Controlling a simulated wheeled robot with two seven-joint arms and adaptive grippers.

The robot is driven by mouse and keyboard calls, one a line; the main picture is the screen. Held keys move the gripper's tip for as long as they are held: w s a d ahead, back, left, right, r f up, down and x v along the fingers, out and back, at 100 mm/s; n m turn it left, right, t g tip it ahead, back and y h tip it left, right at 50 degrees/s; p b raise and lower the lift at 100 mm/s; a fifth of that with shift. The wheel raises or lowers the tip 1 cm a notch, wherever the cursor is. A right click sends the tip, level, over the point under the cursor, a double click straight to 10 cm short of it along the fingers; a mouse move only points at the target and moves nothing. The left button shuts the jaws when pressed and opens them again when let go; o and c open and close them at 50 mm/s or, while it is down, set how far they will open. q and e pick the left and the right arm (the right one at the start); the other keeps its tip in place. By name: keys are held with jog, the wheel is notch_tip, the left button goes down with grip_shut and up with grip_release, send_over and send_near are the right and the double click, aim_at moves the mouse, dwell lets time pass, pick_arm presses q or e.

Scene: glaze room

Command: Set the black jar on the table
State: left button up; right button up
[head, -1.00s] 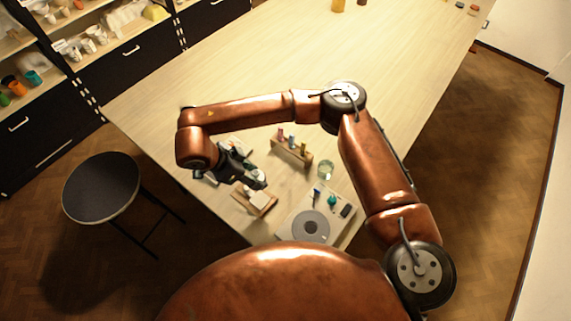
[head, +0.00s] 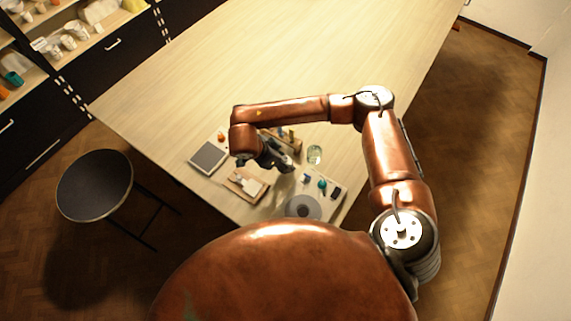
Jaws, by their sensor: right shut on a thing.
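My right gripper (head: 284,163) is low over the near part of the pale wooden table (head: 190,120). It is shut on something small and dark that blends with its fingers. I take this for the black jar, though its outline is hard to make out. The gripper is above and between a wooden rack and a white board, and a gap to the table cannot be judged. My left gripper is not in view.
A grey square tile (head: 209,157) and a wooden stand with a white piece (head: 246,184) lie left of the gripper. A glass (head: 314,154) and a white board with a grey disc (head: 302,207) are to its right. A stool (head: 95,185) stands left.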

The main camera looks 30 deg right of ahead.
jog(key=shift+s+d+f+p, duration=0.35)
jog(key=shift+s+f+p, duration=0.1)
jog(key=shift+s+f, duration=0.35)
jog(key=shift+w+f, duration=0.3)
jog(key=shift+f, duration=0.25)
jog(key=shift+w+f, duration=0.25)
jog(key=shift+f, duration=0.25)
jog(key=shift+s+r, duration=0.1)
jog(key=shift+s, duration=0.15)
jog(key=o, duration=1)
jog(key=shift+o, duration=0.5)
pick_arm(q)
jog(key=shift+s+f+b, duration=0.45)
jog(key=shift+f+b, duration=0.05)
jog(key=shift+b, duration=0.45)
pick_arm(e)
jog(key=v, duration=1.2)
